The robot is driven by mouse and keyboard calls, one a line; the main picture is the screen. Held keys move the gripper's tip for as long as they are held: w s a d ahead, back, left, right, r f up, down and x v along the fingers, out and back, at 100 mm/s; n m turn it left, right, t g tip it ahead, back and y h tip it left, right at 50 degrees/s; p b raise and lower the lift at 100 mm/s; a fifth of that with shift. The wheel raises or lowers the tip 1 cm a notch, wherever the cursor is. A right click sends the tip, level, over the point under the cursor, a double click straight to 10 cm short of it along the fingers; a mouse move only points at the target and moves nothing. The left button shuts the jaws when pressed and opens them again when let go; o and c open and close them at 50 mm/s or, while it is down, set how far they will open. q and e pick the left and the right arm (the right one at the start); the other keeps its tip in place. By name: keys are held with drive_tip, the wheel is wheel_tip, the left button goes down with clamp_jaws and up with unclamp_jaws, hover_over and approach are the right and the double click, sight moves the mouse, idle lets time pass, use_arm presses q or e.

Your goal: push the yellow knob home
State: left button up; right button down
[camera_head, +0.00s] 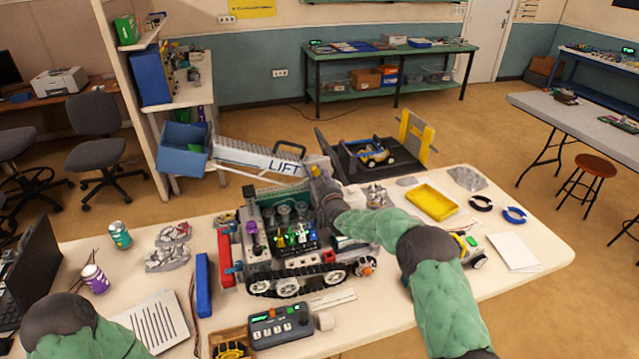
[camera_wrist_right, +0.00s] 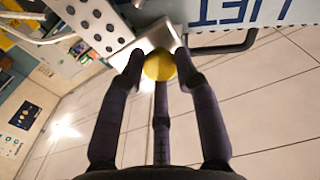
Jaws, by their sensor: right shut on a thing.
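The yellow knob (camera_wrist_right: 159,67) is a small round yellow piece in the right wrist view. It sits at the end of a pale block on the LIFT arm (camera_head: 255,158). My right gripper (camera_wrist_right: 159,76) is shut on the knob, with dark fingers on both sides and one below. In the head view my right gripper (camera_head: 318,176) is beside the end of the LIFT arm, above the tracked robot (camera_head: 290,270). The knob is hard to make out there, and its depth in its seat cannot be told. My left arm shows at the lower left, its gripper out of view.
The tracked robot stands on the white table (camera_head: 540,245). A control box (camera_head: 282,325) and a blue bar (camera_head: 203,285) lie near it. Cans and a laptop (camera_head: 28,285) stand left.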

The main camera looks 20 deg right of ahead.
drive_tip(key=shift+r, duration=0.15)
drive_tip(key=c, duration=1)
unclamp_jaws()
drive_tip(key=shift+w, duration=0.1)
drive_tip(key=shift+c, duration=0.2)
drive_tip(key=shift+o, duration=0.7)
drive_tip(key=shift+w, duration=0.2)
drive_tip(key=shift+s, duration=0.2)
drive_tip(key=s, duration=1.1)
drive_tip(key=shift+s+d, duration=0.2)
drive_tip(key=shift+s, duration=0.2)
drive_tip(key=shift+f, duration=0.25)
